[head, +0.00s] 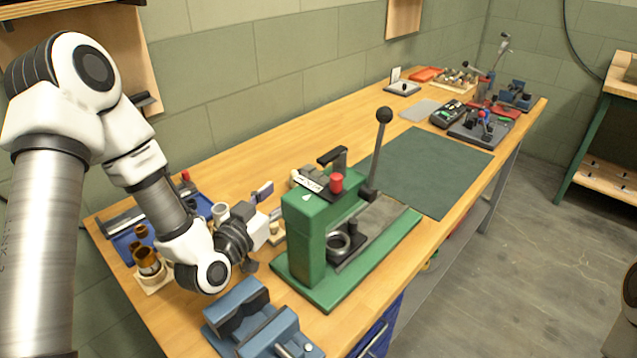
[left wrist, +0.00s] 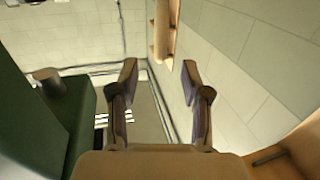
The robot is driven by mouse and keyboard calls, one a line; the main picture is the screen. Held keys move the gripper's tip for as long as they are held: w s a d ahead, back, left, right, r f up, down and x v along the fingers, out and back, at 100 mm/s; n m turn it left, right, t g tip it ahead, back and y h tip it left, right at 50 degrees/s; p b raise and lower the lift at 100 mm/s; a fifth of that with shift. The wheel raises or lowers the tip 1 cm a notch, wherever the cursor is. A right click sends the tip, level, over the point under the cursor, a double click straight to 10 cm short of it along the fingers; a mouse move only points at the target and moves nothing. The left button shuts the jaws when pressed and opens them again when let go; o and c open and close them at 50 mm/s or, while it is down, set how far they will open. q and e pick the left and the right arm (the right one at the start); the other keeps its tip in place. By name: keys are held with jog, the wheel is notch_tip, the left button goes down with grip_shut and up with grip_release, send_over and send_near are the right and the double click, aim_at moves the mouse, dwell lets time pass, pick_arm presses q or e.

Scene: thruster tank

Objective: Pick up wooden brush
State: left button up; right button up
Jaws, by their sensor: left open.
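My left gripper (head: 268,212) is over the near left part of the bench, just left of the green press (head: 305,235). In the left wrist view its two fingers (left wrist: 158,75) are spread wide with nothing between them. The green side of the press fills the left of that view. I cannot make out the wooden brush for certain in either view. My left forearm and wrist cover part of the bench. My right gripper is not in view.
A blue vise-like fixture (head: 237,305) stands at the near edge. Brown cylinders in a holder (head: 149,268) and a blue tray (head: 125,242) lie left. The press lever (head: 378,150) stands tall. The dark green mat (head: 425,165) is clear. Tools crowd the far end.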

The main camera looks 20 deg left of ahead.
aim_at(292, 181)
pick_arm(q)
jog(key=shift+w+r, duration=0.25)
jog(key=shift+w, duration=0.4)
jog(key=shift+w+p, duration=0.3)
jog(key=shift+w, duration=0.1)
jog(key=w, duration=0.3)
jog(key=w+f+p, duration=0.1)
jog(key=w, duration=0.1)
jog(key=shift+w+d, duration=0.1)
jog(key=shift+d, duration=0.2)
jog(key=shift+s+a+r, duration=0.1)
jog(key=shift+s+r, duration=0.05)
jog(key=shift+s, duration=0.05)
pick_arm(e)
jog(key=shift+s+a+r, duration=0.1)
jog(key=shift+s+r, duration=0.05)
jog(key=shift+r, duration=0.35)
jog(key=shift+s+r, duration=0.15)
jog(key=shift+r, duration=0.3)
pick_arm(q)
grip_shut()
